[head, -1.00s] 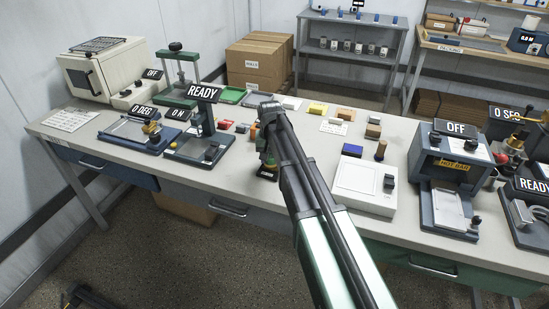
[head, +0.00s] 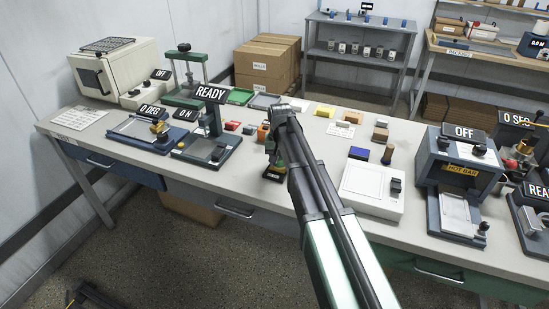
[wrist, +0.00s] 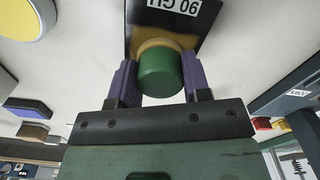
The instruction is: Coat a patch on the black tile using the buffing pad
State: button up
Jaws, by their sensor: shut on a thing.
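My gripper (wrist: 160,85) is shut on the buffing pad (wrist: 160,76), a round green piece with a yellow-tan band at its far end. The pad sits between the two purple fingers. The black tile (wrist: 148,28) is just beyond the pad in the wrist view, with a white label reading 90 GU upside down. The pad's end overlaps the tile's near part in that view; whether it touches is hidden. In the head view the black tile (head: 273,174) lies near the bench's front edge, just under my gripper (head: 277,160), which partly hides the pad.
A stand marked READY (head: 212,140) is left of my gripper. A white flat device (head: 372,185) is to the right, and a hot bar press (head: 460,170) lies beyond. Bare bench shows around the tile.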

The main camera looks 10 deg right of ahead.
jog(key=shift+s+d+r, duration=0.1)
jog(key=shift+s+d, duration=0.45)
jog(key=shift+d, duration=0.2)
jog(key=shift+s+d, duration=0.5)
jog(key=shift+d, duration=0.2)
jog(key=shift+w+a, duration=0.1)
jog(key=w+a, duration=0.2)
jog(key=shift+a, duration=0.3)
jog(key=shift+w+a, duration=0.55)
jog(key=shift+a, duration=0.2)
jog(key=shift+w+a, duration=0.5)
jog(key=shift+a, duration=0.2)
notch_tip(320, 180, up, 6)
jog(key=p, duration=0.6)
